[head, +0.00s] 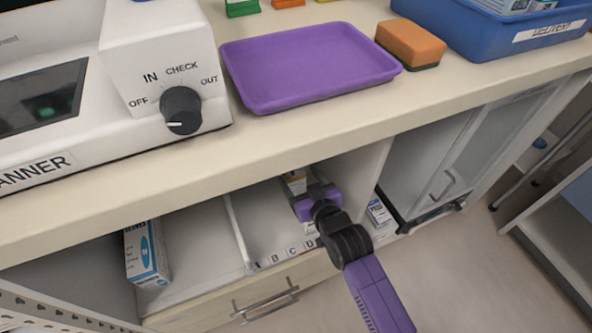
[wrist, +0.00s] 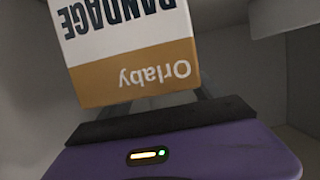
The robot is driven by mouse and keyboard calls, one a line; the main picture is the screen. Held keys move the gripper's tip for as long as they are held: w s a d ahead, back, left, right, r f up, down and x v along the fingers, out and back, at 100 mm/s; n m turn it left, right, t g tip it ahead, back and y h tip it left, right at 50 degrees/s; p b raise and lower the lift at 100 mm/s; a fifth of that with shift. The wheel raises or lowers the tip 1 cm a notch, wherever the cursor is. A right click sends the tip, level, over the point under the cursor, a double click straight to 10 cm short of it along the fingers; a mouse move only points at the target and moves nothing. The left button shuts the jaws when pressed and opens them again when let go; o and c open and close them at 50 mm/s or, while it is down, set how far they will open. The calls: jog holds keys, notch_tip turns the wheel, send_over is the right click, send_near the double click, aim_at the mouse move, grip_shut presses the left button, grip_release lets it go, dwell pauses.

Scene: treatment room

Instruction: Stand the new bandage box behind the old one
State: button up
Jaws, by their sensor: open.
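A white bandage box with an orange-brown band (wrist: 125,50) fills the upper middle of the wrist view, its print "BANDAGE" and "Orlaby" upside down. In the head view a small part of this box (head: 295,180) shows just beyond my gripper (head: 308,190), inside the shelf bay (head: 262,222) under the counter. My gripper is open and reaches into the bay close to the box. Its fingers are largely hidden, so I cannot tell whether they touch the box. I see no second bandage box that I can make out as such.
A white-and-blue box (head: 146,252) stands in the left bay; another small box (head: 378,212) sits right of my arm. A divider (head: 240,232) and letter labels (head: 285,254) border the bay. On the counter are a purple tray (head: 300,65), sponge (head: 410,42) and blue bin (head: 490,35).

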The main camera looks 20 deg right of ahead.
jog(key=p+v, duration=0.2)
jog(key=v, duration=0.6)
jog(key=shift+s+r, duration=0.15)
jog(key=shift+s, duration=0.15)
jog(key=s, duration=1)
jog(key=r+v, duration=0.2)
jog(key=v, duration=1)
jog(key=w+r+v, duration=0.1)
jog(key=r+v, duration=0.2)
jog(key=v, duration=0.9)
jog(key=shift+a+r, duration=0.25)
jog(key=shift+a, duration=0.05)
